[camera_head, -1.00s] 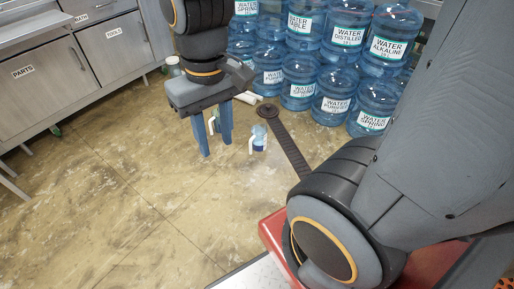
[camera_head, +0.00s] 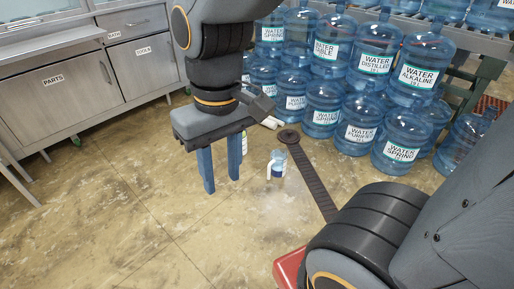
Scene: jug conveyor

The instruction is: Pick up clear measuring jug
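The clear measuring jug (camera_head: 279,158) stands upright on the floor, right of my gripper in the picture. It looks clear and bluish, with a white handle on its left side and a dark blue band low down. My gripper (camera_head: 222,184) points down with its two blue fingers apart and nothing between them. A gap shows between the right finger and the jug. The fingers' exact height above the floor is hard to tell.
Stacked blue water bottles (camera_head: 325,105) fill the back right. A dark flat strip with a round end (camera_head: 289,136) lies just right of the jug. A white-green bottle (camera_head: 244,143) stands behind my gripper. Grey cabinets (camera_head: 75,95) line the back left. Open floor (camera_head: 110,215) lies left.

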